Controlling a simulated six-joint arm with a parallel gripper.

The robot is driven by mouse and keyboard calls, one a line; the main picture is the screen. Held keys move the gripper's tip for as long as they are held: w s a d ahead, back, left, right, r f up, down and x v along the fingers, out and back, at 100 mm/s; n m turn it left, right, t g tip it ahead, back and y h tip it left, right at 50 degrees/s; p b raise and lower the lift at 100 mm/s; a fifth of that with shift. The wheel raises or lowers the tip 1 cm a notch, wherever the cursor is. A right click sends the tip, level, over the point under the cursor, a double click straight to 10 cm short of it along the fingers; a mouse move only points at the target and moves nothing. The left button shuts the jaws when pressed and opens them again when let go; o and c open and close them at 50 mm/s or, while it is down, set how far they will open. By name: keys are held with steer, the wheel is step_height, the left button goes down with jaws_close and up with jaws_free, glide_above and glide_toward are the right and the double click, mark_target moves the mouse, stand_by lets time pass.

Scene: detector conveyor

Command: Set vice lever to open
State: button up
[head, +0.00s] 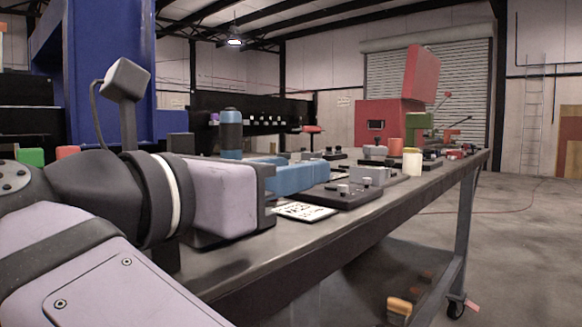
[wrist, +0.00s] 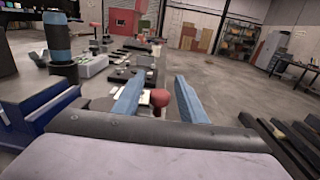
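My gripper (wrist: 153,90) has two blue fingers spread apart in the wrist view, with nothing held between them.
A dark control block with knobs (head: 345,193) and a white marked card (head: 303,211) lie beside my gripper. A blue and black bottle (head: 231,133) stands behind it. A red box with a raised lid (head: 390,115) is farther back. Open floor (head: 530,250) lies right.

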steer(key=v, duration=0.4)
steer(key=shift+a+p, duration=0.1)
steer(key=shift+p, duration=0.25)
steer(key=shift+b+v, duration=0.55)
steer(key=shift+v, duration=0.45)
